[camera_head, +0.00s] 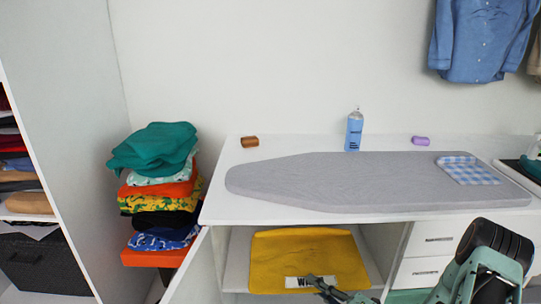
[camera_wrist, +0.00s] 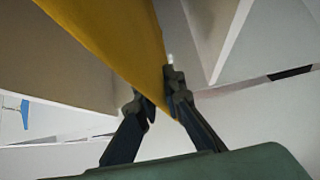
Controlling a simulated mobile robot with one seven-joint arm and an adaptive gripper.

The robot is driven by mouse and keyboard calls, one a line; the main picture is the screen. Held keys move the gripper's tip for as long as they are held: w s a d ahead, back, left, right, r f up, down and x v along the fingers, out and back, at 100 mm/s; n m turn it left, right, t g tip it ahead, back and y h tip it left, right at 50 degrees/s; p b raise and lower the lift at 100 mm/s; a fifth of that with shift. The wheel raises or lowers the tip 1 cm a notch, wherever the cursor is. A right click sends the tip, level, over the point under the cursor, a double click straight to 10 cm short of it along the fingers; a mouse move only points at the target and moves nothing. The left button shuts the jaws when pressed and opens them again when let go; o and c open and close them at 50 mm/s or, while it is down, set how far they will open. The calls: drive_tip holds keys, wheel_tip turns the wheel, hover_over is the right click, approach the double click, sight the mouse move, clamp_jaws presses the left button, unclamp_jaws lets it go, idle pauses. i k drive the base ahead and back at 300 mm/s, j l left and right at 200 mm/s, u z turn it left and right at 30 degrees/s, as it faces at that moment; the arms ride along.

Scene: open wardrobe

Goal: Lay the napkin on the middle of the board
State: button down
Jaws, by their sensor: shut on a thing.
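The napkin, a blue-and-white checked cloth (camera_head: 467,170), lies flat on the right end of the grey ironing board (camera_head: 320,180). The middle of the board is bare. My gripper (camera_head: 316,283) is low in front of the cabinet opening, below the board and away from the napkin. In the wrist view my gripper (camera_wrist: 158,100) is shut on the edge of a yellow thing (camera_wrist: 125,40). In the head view this yellow thing (camera_head: 308,255) lies in the opening under the tabletop, with a white label partly hidden by my fingers.
A blue spray bottle (camera_head: 354,130), a brown block (camera_head: 250,141) and a lilac cylinder (camera_head: 421,141) stand behind the board. A clothes stack (camera_head: 160,190) is at left. White drawers (camera_head: 432,240) are right of the opening. A blue shirt (camera_head: 480,40) hangs above.

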sight(373, 174)
drive_tip(key=k, duration=0.9)
